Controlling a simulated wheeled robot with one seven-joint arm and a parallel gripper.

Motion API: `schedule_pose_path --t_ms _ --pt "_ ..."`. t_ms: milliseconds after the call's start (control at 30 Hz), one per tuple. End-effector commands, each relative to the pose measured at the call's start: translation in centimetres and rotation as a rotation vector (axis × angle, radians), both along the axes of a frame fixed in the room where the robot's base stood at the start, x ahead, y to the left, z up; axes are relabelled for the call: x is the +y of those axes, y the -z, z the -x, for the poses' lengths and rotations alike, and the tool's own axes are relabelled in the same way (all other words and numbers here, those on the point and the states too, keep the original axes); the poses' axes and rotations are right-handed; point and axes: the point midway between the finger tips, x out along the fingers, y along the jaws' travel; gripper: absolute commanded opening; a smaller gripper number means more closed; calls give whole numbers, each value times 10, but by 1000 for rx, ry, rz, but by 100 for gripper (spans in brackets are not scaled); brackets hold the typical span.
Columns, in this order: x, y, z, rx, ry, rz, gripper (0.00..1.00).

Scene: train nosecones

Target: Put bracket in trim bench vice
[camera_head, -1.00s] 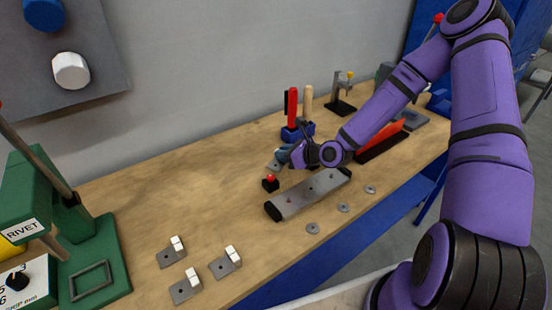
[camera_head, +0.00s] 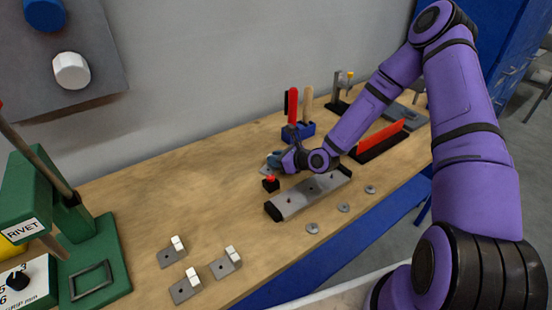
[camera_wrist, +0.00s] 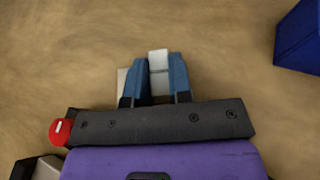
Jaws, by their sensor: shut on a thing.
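My gripper (camera_head: 279,160) is low over the middle of the workbench, at the end of my purple arm. In the wrist view its blue fingers (camera_wrist: 158,80) are shut on a bracket. The bracket's white block (camera_wrist: 158,62) shows between the fingers, and part of its grey plate (camera_wrist: 122,76) shows to the left. In the head view the bracket's plate (camera_head: 266,171) is small beside the fingers and mostly hidden. I cannot make out the trim bench vice with certainty; my arm covers part of the back right of the bench.
Three similar brackets (camera_head: 186,288) lie at the front left. A blue tool holder (camera_head: 298,132), a red-edged black stand (camera_head: 380,143) and a green rivet press (camera_head: 88,240) are also on the bench.

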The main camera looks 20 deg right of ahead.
Motion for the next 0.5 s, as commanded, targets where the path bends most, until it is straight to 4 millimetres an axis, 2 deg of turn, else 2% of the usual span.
schedule_pose_path --t_ms 33,67,100,167,500 --pt "0 2 0 0 1 0 0" --pt "0 1 0 0 1 0 24" --pt "0 1 0 0 1 0 34" --pt "0 1 0 0 0 0 45" --pt "0 -1 0 0 0 0 45"
